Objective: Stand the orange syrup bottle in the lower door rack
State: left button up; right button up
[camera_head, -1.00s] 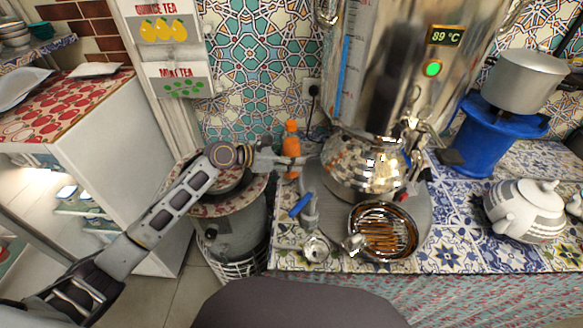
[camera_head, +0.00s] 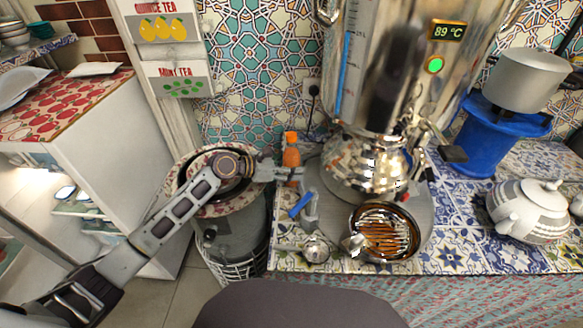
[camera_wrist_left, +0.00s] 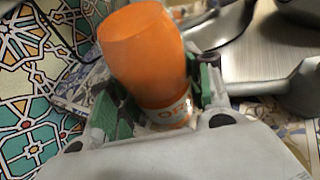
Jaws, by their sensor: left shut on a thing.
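The orange syrup bottle (camera_head: 291,157) stands upright at the left end of the tiled counter, left of the samovar. My left gripper (camera_head: 288,172) is shut on it from the left. In the left wrist view the bottle (camera_wrist_left: 146,60) sits between the green-padded fingers (camera_wrist_left: 155,100), with part of a label showing low down. The open fridge with its door (camera_head: 40,270) is at the far left. The lower door rack cannot be made out clearly. My right gripper is not in view.
The samovar (camera_head: 350,60) and its round tray (camera_head: 425,215) stand close right of the bottle. A blue-handled tap part (camera_head: 302,205) is just in front. A round bin-like stand (camera_head: 240,240) is below my left arm. A white teapot (camera_head: 530,210) stands far right.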

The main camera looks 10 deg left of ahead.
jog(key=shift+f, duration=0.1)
pick_arm(q)
jog(key=o, duration=1.1)
jog(key=shift+f, duration=0.1)
jog(key=shift+o, duration=1.3)
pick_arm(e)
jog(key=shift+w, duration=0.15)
